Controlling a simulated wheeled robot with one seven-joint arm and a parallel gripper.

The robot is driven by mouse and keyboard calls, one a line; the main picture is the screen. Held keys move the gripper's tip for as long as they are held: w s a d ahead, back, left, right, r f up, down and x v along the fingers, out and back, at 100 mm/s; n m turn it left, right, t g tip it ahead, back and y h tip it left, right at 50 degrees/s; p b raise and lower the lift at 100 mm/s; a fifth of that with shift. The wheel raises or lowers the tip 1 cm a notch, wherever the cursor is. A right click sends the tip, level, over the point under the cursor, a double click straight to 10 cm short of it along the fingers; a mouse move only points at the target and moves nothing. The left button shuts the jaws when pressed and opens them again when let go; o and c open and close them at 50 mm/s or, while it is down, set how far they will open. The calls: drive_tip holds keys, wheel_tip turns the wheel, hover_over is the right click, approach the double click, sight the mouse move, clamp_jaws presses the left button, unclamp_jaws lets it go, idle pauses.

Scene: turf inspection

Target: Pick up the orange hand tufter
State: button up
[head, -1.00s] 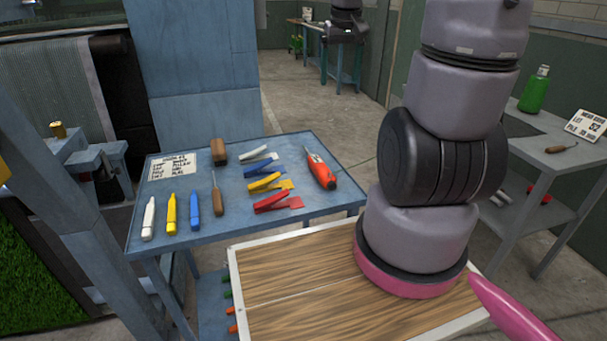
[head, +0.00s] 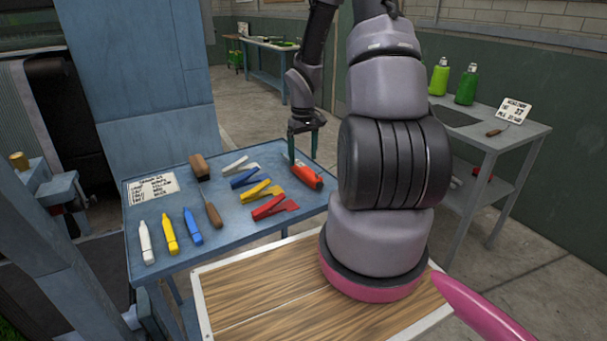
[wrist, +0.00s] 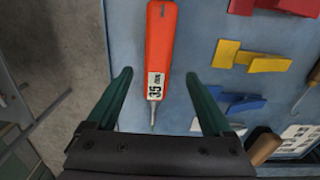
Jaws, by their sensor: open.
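The orange hand tufter (head: 308,175) lies on the blue table near its right edge. In the wrist view the tufter (wrist: 160,45) has an orange handle, a white label reading 35 and a thin metal needle pointing toward my gripper. My gripper (wrist: 160,85) is open, with its two green fingers on either side of the tufter's label and needle end, not touching it. In the head view my gripper (head: 303,150) is above the tufter's far end, pointing down. The fingers partly cover that end there.
The blue table (head: 240,215) also holds red (head: 273,207), yellow (head: 262,191), blue (head: 250,177) and white (head: 240,164) clips left of the tufter. A grey side table (head: 500,140) stands at right.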

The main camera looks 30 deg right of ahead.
sight(304, 168)
drive_tip(key=shift+d+f, duration=0.2)
drive_tip(key=shift+f, duration=2.5)
clamp_jaws()
